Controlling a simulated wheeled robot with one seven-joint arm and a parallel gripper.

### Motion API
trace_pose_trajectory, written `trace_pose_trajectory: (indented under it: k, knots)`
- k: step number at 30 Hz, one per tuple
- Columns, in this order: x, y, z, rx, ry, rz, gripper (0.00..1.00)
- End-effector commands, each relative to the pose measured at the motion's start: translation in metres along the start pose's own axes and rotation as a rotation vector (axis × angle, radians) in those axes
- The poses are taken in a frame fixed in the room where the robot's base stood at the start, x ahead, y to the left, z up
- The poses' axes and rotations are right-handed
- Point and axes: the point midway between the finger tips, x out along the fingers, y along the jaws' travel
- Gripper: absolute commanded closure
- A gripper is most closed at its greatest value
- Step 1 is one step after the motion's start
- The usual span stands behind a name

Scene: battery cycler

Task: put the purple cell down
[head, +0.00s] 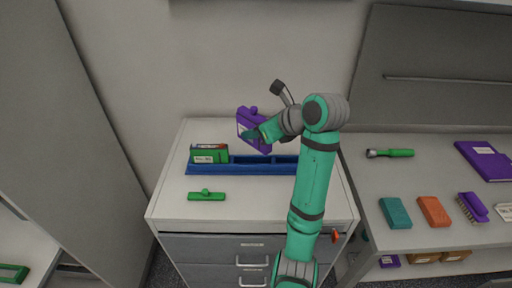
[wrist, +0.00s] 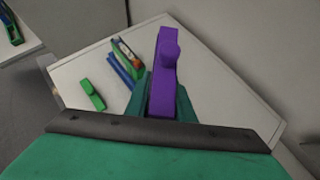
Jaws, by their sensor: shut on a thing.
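The purple cell (head: 252,128) is a boxy block with a round knob on its top. My gripper (head: 262,136) is shut on it and holds it above the blue tray (head: 233,170) on the white cabinet top. In the wrist view the purple cell (wrist: 163,75) stands between the two green fingers of my gripper (wrist: 162,98). A green cell (head: 210,154) with a white label sits in the tray's left end. The tray's middle shows open slots; its right part is partly hidden behind my arm.
A small green piece with a knob (head: 206,196) lies on the cabinet top (head: 255,208) in front of the tray.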

Motion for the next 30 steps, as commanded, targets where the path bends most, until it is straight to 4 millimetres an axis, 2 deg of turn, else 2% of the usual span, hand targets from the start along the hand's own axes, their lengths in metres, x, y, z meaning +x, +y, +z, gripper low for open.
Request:
trace_pose_trajectory:
  k: [15,21,25,30]
  knots:
    - [0.069,-0.075,-0.002,0.001,0.0,0.002,1.0]
    - [0.097,-0.096,-0.017,0.001,-0.001,-0.001,1.0]
    - [0.106,-0.108,-0.025,0.005,-0.002,-0.006,1.0]
    - [0.112,-0.111,-0.027,0.002,-0.003,-0.005,1.0]
